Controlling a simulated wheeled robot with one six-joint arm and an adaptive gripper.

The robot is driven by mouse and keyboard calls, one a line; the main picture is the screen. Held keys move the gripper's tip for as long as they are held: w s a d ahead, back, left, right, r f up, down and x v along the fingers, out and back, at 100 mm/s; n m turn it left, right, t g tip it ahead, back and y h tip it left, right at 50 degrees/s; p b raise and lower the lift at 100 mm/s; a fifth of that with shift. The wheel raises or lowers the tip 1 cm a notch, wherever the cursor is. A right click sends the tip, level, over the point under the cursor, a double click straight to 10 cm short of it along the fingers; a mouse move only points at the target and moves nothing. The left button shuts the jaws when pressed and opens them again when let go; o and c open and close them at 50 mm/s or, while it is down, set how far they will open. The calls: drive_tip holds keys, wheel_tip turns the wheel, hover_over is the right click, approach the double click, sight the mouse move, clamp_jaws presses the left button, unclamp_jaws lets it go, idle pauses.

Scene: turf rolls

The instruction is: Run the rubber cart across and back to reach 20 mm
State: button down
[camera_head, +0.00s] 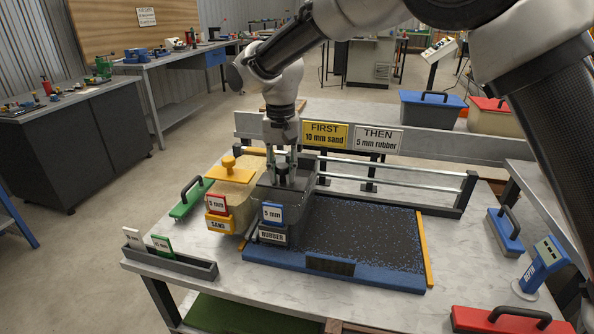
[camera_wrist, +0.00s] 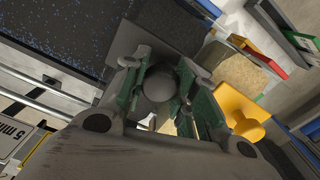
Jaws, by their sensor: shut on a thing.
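The dark grey rubber cart (camera_head: 300,205) stands at the left end of the blue-edged bed (camera_head: 330,278). It bears a RUBBER label and a blue-framed 5 mm card (camera_head: 272,213). My gripper (camera_head: 282,168) comes down from above and is shut on the cart's knob; in the wrist view its green-padded fingers (camera_wrist: 158,98) flank the round grey knob (camera_wrist: 158,82). The bed's surface (camera_head: 365,235) is dark with blue specks. The tan sand cart (camera_head: 232,192), with a yellow handle and red-framed 5 mm card, stands just left of the rubber cart. A blue depth gauge (camera_head: 543,265) stands at right.
Rails (camera_head: 415,175) run behind the bed, below signs reading FIRST 10 mm sand (camera_head: 325,135) and THEN 5 mm rubber (camera_head: 380,139).

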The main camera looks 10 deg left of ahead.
drive_tip(key=shift+a, duration=0.65)
drive_tip(key=shift+r, duration=0.1)
drive_tip(key=c, duration=1.1)
unclamp_jaws()
drive_tip(key=shift+a, duration=0.15)
wheel_tip(320, 180, up, 12)
